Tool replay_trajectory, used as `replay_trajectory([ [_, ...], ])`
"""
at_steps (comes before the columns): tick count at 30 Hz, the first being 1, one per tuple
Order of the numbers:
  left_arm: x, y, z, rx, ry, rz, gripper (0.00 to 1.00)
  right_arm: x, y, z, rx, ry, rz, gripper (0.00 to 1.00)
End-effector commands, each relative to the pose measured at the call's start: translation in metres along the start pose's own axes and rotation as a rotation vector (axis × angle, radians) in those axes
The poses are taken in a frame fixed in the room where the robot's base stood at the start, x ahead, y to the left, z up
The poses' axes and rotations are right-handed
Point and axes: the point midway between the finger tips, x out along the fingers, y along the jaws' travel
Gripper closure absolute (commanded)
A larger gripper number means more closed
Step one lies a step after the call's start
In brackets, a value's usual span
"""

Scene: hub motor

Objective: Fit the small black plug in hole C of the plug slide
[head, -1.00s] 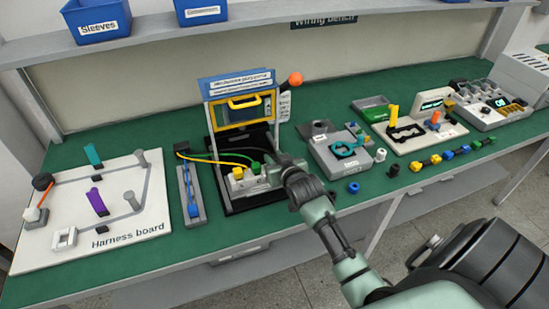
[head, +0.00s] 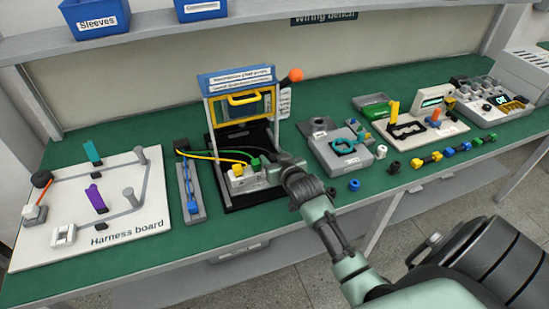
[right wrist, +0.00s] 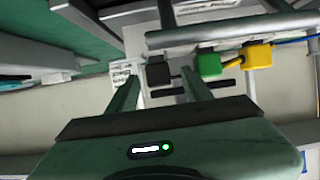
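The plug slide is a pale block (head: 246,184) on a black base in front of the yellow-framed fixture. A yellow plug (head: 238,170) and a green plug (head: 255,162) with cables sit in it; they also show in the right wrist view. The small black plug (right wrist: 158,73) stands at the slide beside the green plug, seemingly seated; its depth and the hole letter cannot be read. My right gripper (right wrist: 158,78) is open, its fingers either side of the black plug with visible gaps. In the head view my right gripper (head: 276,161) hides that plug. My left gripper is out of view.
The fixture's upright frame (head: 274,105) with an orange knob (head: 295,75) rises close behind the slide. A grey tray (head: 191,192) stands to its left, and a grey box (head: 340,150) to its right. The harness board (head: 110,215) is further left.

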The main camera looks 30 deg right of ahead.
Motion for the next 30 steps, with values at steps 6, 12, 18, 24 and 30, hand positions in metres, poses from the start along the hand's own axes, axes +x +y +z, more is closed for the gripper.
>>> replay_trajectory([
  [6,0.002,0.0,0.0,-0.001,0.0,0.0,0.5,-0.015,0.0,0.001,0.0,0.001,-0.001,0.5],
  [12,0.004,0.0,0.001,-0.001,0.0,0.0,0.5,-0.05,0.0,0.001,0.0,0.001,0.0,0.5],
  [18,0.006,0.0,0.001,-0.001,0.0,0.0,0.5,-0.074,0.0,0.001,0.0,0.0,0.0,0.5],
  [24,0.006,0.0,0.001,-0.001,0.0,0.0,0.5,-0.078,0.0,0.0,0.0,-0.001,0.0,0.5],
  [30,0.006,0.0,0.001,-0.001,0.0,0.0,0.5,-0.078,0.0,0.0,0.0,0.0,0.0,0.5],
])
